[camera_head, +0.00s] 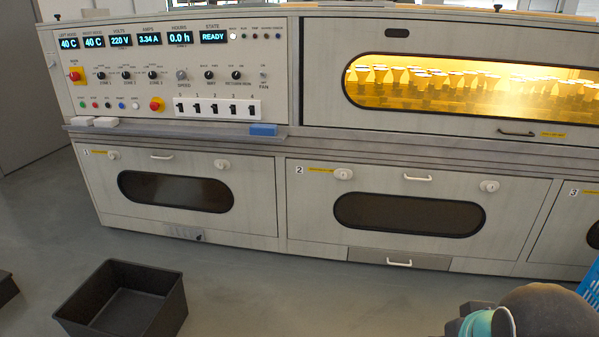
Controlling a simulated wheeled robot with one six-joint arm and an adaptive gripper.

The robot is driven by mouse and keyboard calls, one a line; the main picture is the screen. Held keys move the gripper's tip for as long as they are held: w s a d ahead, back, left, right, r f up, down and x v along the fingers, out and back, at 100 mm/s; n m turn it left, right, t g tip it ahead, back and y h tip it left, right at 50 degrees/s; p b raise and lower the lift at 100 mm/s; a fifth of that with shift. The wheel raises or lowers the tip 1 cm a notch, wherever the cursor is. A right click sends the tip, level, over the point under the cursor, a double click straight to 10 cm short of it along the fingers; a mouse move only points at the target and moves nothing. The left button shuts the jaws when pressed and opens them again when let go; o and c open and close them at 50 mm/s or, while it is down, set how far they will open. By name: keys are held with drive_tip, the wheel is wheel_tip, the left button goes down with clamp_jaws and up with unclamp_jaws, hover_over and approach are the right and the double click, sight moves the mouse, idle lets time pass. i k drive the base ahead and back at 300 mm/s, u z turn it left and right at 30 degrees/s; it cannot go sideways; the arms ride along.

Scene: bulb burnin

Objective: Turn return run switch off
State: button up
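The return run switch (236,75) is a small black rotary knob on the upper right of the control panel (130,30), above its printed label. The picture is too small to tell which way its pointer is set. Another black knob (209,75) is just to its left, and the larger grey speed knob (182,75) is further left. A part of my arm (535,312) shows at the bottom right corner, far from the panel. My gripper is not in view.
A row of black rocker switches (217,108) is below the knobs. A red button (156,104) is left of them. A blue block (263,129) and white blocks (104,122) lie on the ledge. A black bin (120,300) stands on the floor; the floor centre is clear.

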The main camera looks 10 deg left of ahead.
sight(236, 75)
drive_tip(key=u, duration=1.25)
drive_tip(key=k, duration=0.6)
drive_tip(key=z, duration=0.65)
drive_tip(key=i, duration=2.15)
drive_tip(key=u, duration=1.3)
drive_tip(key=i, duration=0.45)
drive_tip(key=u, duration=0.35)
